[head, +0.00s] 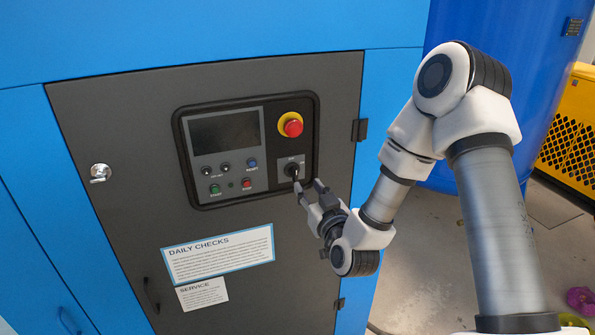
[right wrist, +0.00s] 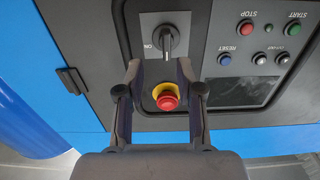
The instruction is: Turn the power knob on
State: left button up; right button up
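The black power knob (head: 292,170) sits on a grey plate at the lower right of the control panel (head: 245,200). In the right wrist view, which is upside down, the knob (right wrist: 168,42) has a raised bar handle that runs up and down the picture, with an "ON" label beside it. My right gripper (head: 308,186) is open and empty just below and to the right of the knob in the head view. In the right wrist view its fingertips (right wrist: 159,70) are spread, with the knob beyond them and roughly between them. My left gripper is not in view.
A red emergency button (head: 292,125) on a yellow collar stands out above the knob. A dark screen (head: 225,131) and small buttons are to the left. A door latch (head: 101,172), a hinge (head: 359,130) and a "Daily Checks" sign (head: 218,254) are on the grey door.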

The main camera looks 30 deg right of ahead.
aim_at(297, 175)
jog(key=w, duration=0.2)
jog(key=w+p, duration=0.1)
jog(key=w, duration=0.3)
jog(key=shift+r+p, duration=0.3)
jog(key=shift+p, duration=0.1)
jog(key=shift+w+d+f, duration=0.2)
jog(key=shift+d+f, duration=0.1)
jog(key=shift+d, duration=0.15)
jog(key=shift+a+r, duration=0.1)
jog(key=shift+a, duration=0.1)
grip_shut()
